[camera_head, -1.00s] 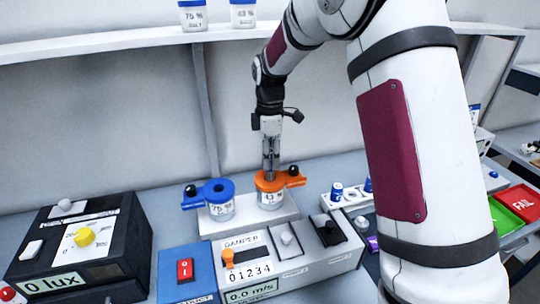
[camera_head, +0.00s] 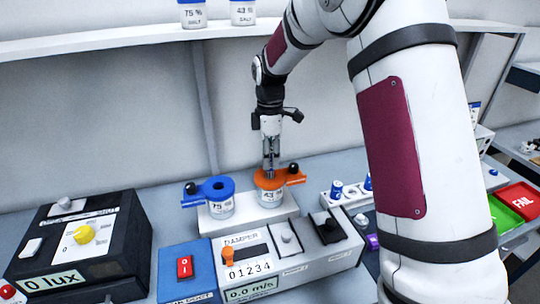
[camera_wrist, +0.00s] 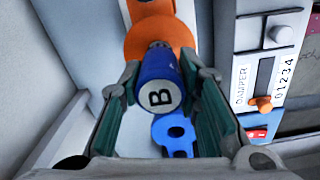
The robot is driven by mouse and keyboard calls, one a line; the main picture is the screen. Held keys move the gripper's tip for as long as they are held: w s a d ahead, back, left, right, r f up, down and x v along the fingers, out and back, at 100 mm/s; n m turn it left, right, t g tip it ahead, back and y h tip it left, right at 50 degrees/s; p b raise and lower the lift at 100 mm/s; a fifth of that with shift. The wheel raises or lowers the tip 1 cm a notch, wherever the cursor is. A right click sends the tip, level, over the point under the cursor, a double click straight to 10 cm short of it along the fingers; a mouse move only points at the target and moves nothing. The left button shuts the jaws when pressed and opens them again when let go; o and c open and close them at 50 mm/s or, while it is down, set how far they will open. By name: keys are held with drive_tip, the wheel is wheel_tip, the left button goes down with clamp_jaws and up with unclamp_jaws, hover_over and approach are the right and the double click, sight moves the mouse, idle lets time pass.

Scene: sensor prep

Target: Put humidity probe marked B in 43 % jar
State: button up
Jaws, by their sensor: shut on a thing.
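The blue humidity probe marked B (camera_wrist: 160,88) sits between the two fingers of my gripper (camera_wrist: 165,112), its B-marked end facing the wrist camera. In the head view my gripper (camera_head: 270,172) is shut on it, pointing down just above the orange lid (camera_head: 268,179) of the 43 % jar (camera_head: 271,198). In the wrist view the probe's far end overlaps the orange lid (camera_wrist: 182,34). How deep its tip goes into the lid is hidden. The 75 % jar (camera_head: 221,210) with a blue lid (camera_head: 216,189) stands to the left.
Both jars stand on a white block (camera_head: 247,222). In front are the damper box (camera_head: 285,264) and a blue switch box (camera_head: 187,278). A black lux box (camera_head: 112,235) is at left. A white rack with blue probes (camera_head: 336,190) is at right. More jars stand on the shelf (camera_head: 110,45).

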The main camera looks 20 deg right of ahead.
drive_tip(key=shift+f, duration=1.45)
idle(2.2)
drive_tip(key=o, duration=1.5)
drive_tip(key=shift+r, duration=0.15)
drive_tip(key=shift+r, duration=3.9)
drive_tip(key=shift+s+r, duration=0.1)
drive_tip(key=shift+r, duration=0.05)
drive_tip(key=s+r+m+t, duration=0.2)
drive_tip(key=s+r+m, duration=0.4)
drive_tip(key=s, duration=0.5)
drive_tip(key=s+r+m+t, duration=0.2)
drive_tip(key=s+r+m, duration=0.3)
drive_tip(key=s+r, duration=0.45)
drive_tip(key=s+f+m, duration=0.1)
drive_tip(key=s, duration=0.2)
drive_tip(key=s+f+m+t, duration=0.1)
drive_tip(key=s+m, duration=0.1)
drive_tip(key=s, duration=0.2)
drive_tip(key=s+f+m, duration=0.1)
drive_tip(key=s+f, duration=0.1)
drive_tip(key=s, duration=0.2)
drive_tip(key=shift+s+m+t, duration=0.15)
drive_tip(key=shift+m+t, duration=0.15)
drive_tip(key=shift+m, duration=0.1)
